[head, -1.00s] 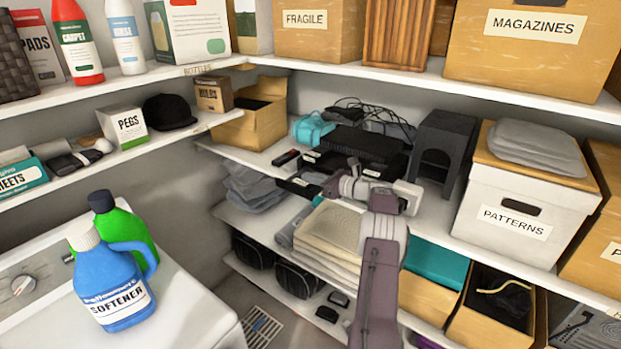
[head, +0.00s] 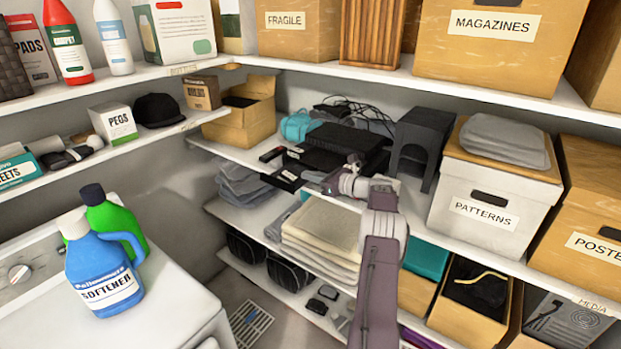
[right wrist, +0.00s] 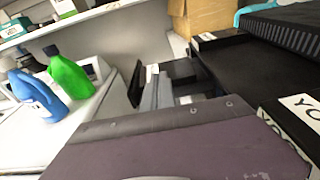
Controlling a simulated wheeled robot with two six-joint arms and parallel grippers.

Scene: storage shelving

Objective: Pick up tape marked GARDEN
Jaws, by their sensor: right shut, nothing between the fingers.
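No tape that I can read as GARDEN shows in these frames. In the right wrist view, a black case with a partly cut-off label starting "YO" (right wrist: 287,125) is at the right, and another labelled case (right wrist: 216,39) lies farther back. My left gripper is out of view.
A black deck (head: 345,145) with cables stands behind the cases. A grey stand (head: 418,145) and a PATTERNS box (head: 490,205) are to the right. Folded towels (head: 325,235) lie on the shelf below. An open cardboard box (head: 245,115) is at the left corner.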

